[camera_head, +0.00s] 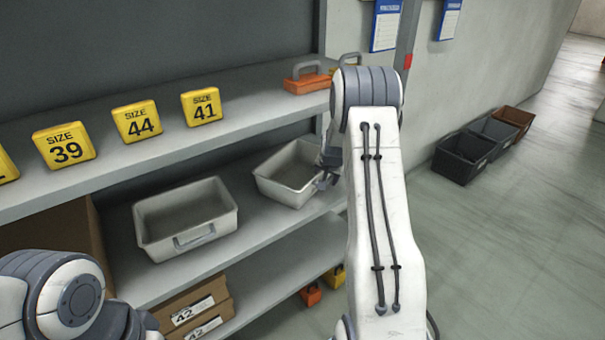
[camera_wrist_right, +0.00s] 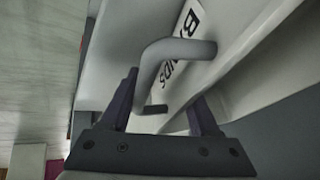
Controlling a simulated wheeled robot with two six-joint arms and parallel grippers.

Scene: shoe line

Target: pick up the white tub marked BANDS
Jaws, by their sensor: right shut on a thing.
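The white tub marked BANDS (camera_head: 270,184) is at the right end of the middle shelf and sits at an angle to it. I cannot tell whether its base touches the shelf. In the right wrist view its label (camera_wrist_right: 190,38) is partly hidden behind the grey handle (camera_wrist_right: 178,48). My right gripper (camera_wrist_right: 163,95) has its two fingers on either side of this handle and is shut on it.
Another white tub (camera_head: 150,222) stands to the left on the middle shelf (camera_head: 246,207). The shelf above holds yellow size signs (camera_head: 137,121) and an orange item with a handle (camera_head: 306,84). Boxes marked 42 (camera_head: 196,311) are below. Dark bins (camera_head: 461,157) stand on the floor by the wall.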

